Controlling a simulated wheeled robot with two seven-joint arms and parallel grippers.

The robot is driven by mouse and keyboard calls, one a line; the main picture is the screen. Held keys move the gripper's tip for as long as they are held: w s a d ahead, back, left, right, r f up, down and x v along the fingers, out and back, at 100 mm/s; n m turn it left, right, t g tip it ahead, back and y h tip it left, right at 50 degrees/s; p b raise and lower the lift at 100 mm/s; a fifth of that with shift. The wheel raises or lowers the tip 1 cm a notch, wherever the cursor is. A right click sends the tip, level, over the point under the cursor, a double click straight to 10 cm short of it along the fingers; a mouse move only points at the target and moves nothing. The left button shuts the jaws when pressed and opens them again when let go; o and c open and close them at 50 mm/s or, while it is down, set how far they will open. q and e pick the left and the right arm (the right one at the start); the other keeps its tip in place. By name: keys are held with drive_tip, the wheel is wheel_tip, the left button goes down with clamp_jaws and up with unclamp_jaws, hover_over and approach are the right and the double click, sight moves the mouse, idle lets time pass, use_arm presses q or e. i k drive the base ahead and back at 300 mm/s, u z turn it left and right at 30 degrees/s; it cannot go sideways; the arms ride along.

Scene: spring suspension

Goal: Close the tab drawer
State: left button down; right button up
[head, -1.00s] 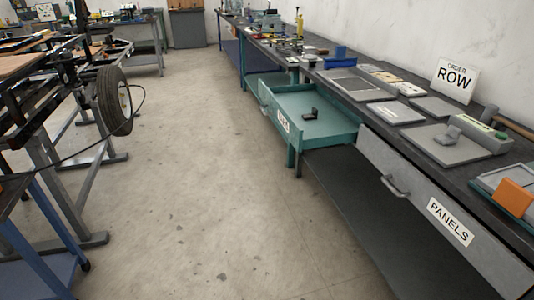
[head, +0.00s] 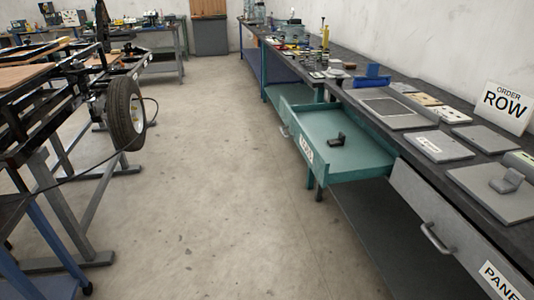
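A teal drawer (head: 326,152) stands pulled open from the long bench on the right in the head view. Its front faces left and carries a white label (head: 306,149), which looks like "TABS" but is too small to read surely. A metal handle (head: 284,131) shows on the front's far part. A small dark bracket-like piece (head: 337,140) lies inside on the drawer floor. Neither of my grippers is in view.
A grey drawer (head: 431,211) labelled PANELS is shut nearer to me. Plates and an ORDER ROW sign (head: 502,106) sit on the bench. A frame with a tyre (head: 125,113) stands at left. The concrete floor (head: 207,200) between is clear.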

sight(365, 155)
drive_tip(key=z, duration=0.15)
drive_tip(key=i, duration=0.8)
drive_tip(key=z, duration=0.75)
drive_tip(key=i, duration=0.3)
drive_tip(key=z, duration=0.4)
